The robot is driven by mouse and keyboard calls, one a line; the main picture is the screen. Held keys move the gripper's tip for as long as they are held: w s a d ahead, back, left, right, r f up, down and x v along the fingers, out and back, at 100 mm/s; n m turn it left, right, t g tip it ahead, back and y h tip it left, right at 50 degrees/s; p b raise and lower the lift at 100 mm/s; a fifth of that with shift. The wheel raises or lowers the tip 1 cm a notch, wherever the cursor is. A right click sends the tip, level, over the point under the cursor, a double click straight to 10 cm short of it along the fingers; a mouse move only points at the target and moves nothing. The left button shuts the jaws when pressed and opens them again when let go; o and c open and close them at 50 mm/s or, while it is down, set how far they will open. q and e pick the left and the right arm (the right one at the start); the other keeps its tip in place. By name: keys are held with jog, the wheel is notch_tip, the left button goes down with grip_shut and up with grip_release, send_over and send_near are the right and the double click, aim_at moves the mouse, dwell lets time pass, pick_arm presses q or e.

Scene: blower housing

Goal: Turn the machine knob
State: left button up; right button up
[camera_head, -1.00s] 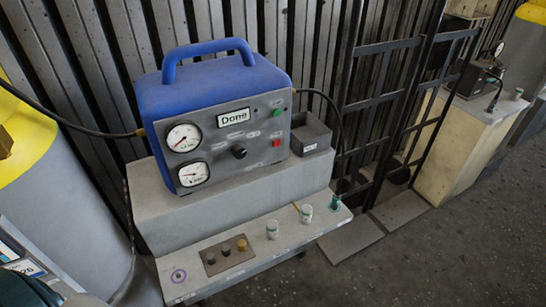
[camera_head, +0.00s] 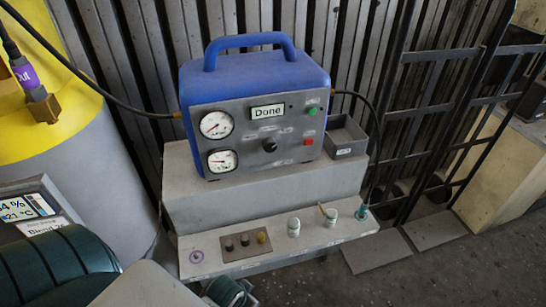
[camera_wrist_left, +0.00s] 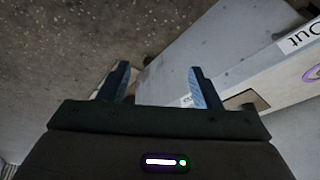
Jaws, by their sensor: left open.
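The blue machine (camera_head: 255,72) stands on a grey block with a handle on top. Its grey front carries a black round knob (camera_head: 270,146), two white dial gauges, a display reading "Done", a green button (camera_head: 312,111) and a red button (camera_head: 308,141). My left arm reaches in at the lower left of the head view, below the machine and apart from it. In the left wrist view my left gripper (camera_wrist_left: 160,85) is open and empty, with floor and a grey ledge edge beyond its fingers. The knob is not in the wrist view. My right gripper is not in view.
The lower ledge (camera_head: 205,268) holds a plate of small knobs (camera_head: 245,245), two small jars (camera_head: 293,227) and a teal-topped fitting (camera_head: 362,211). A grey open box (camera_head: 345,140) sits right of the machine. A yellow-topped tank (camera_head: 85,130) stands left, and a black rack (camera_head: 435,110) right.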

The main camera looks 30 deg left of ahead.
aim_at(271, 150)
pick_arm(q)
jog(key=w+d+r+m+t+h, duration=0.15)
jog(key=w+d+r+t, duration=0.25)
jog(key=w+r+t, duration=0.5)
jog(key=w+d+r+m+t+h, duration=0.15)
jog(key=w+d+r, duration=0.25)
jog(key=w+r, duration=0.6)
notch_tip(271, 150, up, 8)
jog(key=w+a+n+t+y, duration=0.3)
jog(key=t+y, duration=0.1)
jog(key=t, duration=0.2)
jog(key=w+a+r+n+g+y, duration=0.1)
jog(key=a+n+g+y, duration=0.1)
jog(key=a+n+y, duration=0.1)
jog(key=w+a+r+n+g+y, duration=0.1)
jog(key=w+a+r+n+y, duration=0.1)
jog(key=a+n+y, duration=0.2)
jog(key=w+a+r+n+g+y, duration=0.1)
jog(key=w+a+n+g+y, duration=0.1)
jog(key=a+n+y, duration=0.2)
jog(key=shift+w+a+r+g+y+p, duration=0.1)
jog(key=shift+a+g+y+p, duration=0.1)
jog(key=shift+a+y, duration=0.75)
jog(key=shift+w+a+r+g+y+p, duration=0.15)
jog(key=shift+a+y, duration=0.3)
jog(key=shift+y, duration=0.9)
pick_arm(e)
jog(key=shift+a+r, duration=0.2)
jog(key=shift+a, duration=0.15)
